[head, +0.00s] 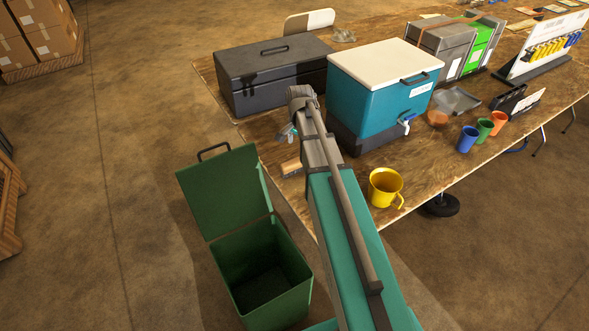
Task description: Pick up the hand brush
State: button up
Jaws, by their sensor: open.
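A short tan wooden piece (291,167) with a dark edge shows on the table at its near left edge, just left of my arm. It looks like part of the hand brush, but my arm hides the rest, so I cannot tell its full shape. My gripper (287,133) is small in the head view, at the far end of my arm, above the table and beyond the tan piece. It is open, and I see nothing held in it. Its fingertips are partly hidden, and its height above the table is unclear.
A dark toolbox (272,75) and a teal cooler (378,98) stand behind my gripper. A yellow mug (384,187) stands right of my arm. Blue (467,139), green (485,129) and orange (499,123) cups stand farther right. An open green bin (262,273) stands below the table's left edge.

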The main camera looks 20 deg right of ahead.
aim_at(296, 166)
jog(key=w+d+f+m, duration=0.1)
jog(key=w+d+m, duration=0.3)
jog(key=w+d, duration=0.1)
jog(key=shift+w+d+b, duration=0.15)
jog(key=shift+d+b, duration=0.05)
jog(key=shift+b, duration=0.2)
jog(key=shift+f, duration=0.2)
notch_tip(296, 166, down, 8)
jog(key=b, duration=0.8)
jog(key=shift+f+b, duration=0.2)
jog(key=shift+b, duration=0.1)
jog(key=f+b, duration=0.3)
jog(key=shift+w+a+f, duration=0.15)
jog(key=shift+a, duration=0.25)
jog(key=shift+f+b, duration=1)
jog(key=shift+b, duration=0.1)
